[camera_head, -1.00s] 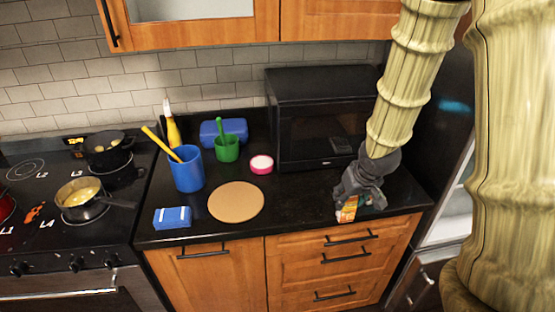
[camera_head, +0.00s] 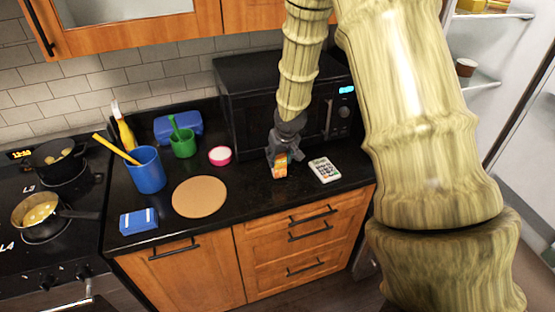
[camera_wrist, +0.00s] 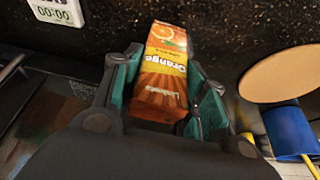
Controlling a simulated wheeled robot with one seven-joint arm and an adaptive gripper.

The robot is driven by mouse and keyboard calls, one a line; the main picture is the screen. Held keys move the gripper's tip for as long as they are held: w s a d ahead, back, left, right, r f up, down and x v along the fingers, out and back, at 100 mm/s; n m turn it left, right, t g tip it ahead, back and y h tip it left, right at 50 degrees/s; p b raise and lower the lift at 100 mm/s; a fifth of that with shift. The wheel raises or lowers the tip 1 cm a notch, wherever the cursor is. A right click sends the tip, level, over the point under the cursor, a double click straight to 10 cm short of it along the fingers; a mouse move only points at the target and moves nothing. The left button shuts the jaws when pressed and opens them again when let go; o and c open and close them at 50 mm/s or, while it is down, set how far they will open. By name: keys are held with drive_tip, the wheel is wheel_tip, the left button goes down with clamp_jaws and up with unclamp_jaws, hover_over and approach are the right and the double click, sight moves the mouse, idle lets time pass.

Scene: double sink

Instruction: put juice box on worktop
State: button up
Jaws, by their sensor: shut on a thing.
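The juice box (camera_head: 280,169) is a small orange carton with an orange picture. It is between the fingers of my gripper (camera_head: 279,158), at the black worktop (camera_head: 255,192) in front of the microwave. In the wrist view the juice box (camera_wrist: 163,72) shows its "Orange" label, with the teal-padded fingers of my gripper (camera_wrist: 165,95) closed on both sides of it. Its far end appears close to the dark worktop surface (camera_wrist: 235,30). I cannot tell whether it touches the surface.
A white timer-like device (camera_head: 324,170) lies just right of my gripper. A round tan board (camera_head: 199,197), a pink-rimmed tub (camera_head: 220,156), a blue cup (camera_head: 147,170) and a blue box (camera_head: 138,221) stand left. The microwave (camera_head: 262,105) is behind. Worktop between board and gripper is clear.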

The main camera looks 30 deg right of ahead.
sight(278, 163)
drive_tip(key=shift+w+p, duration=0.3)
drive_tip(key=shift+w, duration=0.15)
drive_tip(key=shift+f+p, duration=0.6)
drive_tip(key=shift+f, duration=1.15)
drive_tip(key=shift+f, duration=0.2)
drive_tip(key=o, duration=1.1)
drive_tip(key=shift+o, duration=0.2)
